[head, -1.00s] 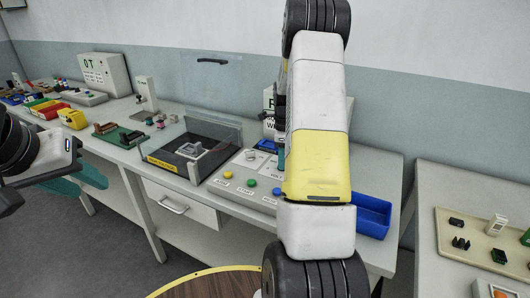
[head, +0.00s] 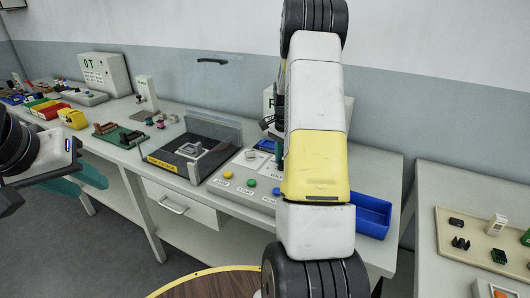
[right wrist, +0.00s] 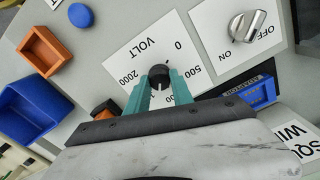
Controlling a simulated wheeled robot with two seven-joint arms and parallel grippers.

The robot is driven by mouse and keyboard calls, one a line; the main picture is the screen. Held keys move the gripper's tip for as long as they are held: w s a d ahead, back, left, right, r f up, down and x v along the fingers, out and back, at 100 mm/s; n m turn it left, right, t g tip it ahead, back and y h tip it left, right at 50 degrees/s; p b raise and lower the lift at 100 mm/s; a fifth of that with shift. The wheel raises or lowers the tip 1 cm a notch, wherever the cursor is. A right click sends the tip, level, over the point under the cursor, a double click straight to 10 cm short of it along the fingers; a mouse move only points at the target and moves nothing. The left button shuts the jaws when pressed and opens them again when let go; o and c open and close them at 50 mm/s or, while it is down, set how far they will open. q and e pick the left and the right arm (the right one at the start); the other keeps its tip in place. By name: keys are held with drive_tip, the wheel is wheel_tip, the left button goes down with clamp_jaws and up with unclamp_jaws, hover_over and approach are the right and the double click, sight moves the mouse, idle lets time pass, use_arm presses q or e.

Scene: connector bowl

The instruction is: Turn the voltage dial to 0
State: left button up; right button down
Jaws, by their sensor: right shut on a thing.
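The voltage dial (right wrist: 158,76) is a small round black knob on a white VOLT card (right wrist: 133,50) in the right wrist view. The card's printed 0, 500 and 2000 show around it; other marks are covered. My right gripper (right wrist: 160,82) has its teal fingers shut on the dial, one on each side. I cannot clearly read the dial's pointer. In the head view my right arm hides the dial, and only part of the right gripper (head: 279,155) shows. My left gripper (head: 88,177) is off to the left, in front of the bench, away from the dial.
An OFF/ON switch (right wrist: 241,29) sits beside the VOLT card. A blue button (right wrist: 80,15), an orange box (right wrist: 47,49) and a blue bin (right wrist: 25,110) lie on the other side. A clear-walled fixture (head: 192,147) stands left of the panel.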

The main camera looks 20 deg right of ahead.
drive_tip(key=n, duration=0.7)
drive_tip(key=shift+r, duration=0.1)
drive_tip(key=n, duration=0.8)
drive_tip(key=shift+n, duration=0.3)
drive_tip(key=n, duration=0.4)
drive_tip(key=shift+n, duration=0.3)
drive_tip(key=n, duration=0.3)
drive_tip(key=shift+n, duration=0.3)
drive_tip(key=n, duration=0.3)
drive_tip(key=shift+n, duration=2.1)
